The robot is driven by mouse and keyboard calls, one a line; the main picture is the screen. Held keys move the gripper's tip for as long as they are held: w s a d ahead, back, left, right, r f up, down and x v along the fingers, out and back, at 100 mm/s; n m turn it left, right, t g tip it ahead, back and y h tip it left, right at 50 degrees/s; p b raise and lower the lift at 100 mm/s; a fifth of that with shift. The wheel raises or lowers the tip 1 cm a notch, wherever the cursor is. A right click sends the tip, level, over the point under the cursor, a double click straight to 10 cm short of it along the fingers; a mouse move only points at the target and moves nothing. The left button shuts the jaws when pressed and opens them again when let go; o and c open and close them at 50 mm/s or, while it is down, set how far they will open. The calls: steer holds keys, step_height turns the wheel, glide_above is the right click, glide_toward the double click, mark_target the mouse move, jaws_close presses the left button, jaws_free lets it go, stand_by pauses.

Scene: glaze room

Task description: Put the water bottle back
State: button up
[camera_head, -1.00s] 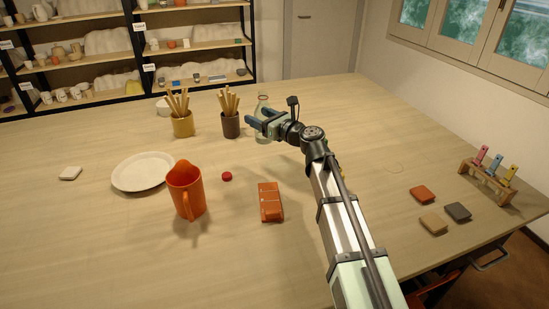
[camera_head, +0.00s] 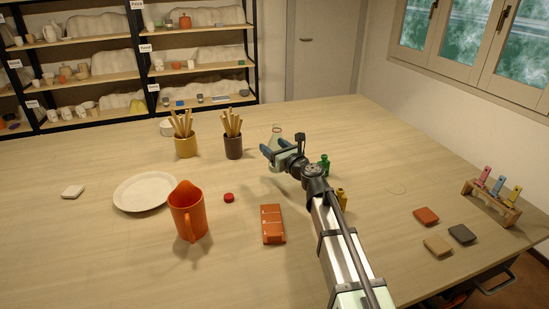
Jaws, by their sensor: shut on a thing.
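I cannot tell whether the bottle's base touches the table. A small red cap (camera_head: 229,197) lies on the table, nearer and to the left.
Tool cups (camera_head: 185,146) and (camera_head: 233,147) stand left of the bottle. A white plate (camera_head: 146,191), orange pitcher (camera_head: 188,212) and orange block (camera_head: 272,224) are nearer. Green (camera_head: 324,165) and yellow (camera_head: 341,198) bottles stand by my arm. The table's right back is clear.

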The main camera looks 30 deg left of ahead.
steer(key=shift+f, duration=1.8)
steer(key=shift+f, duration=0.15)
steer(key=o, duration=1.2)
steer(key=v, duration=1.2)
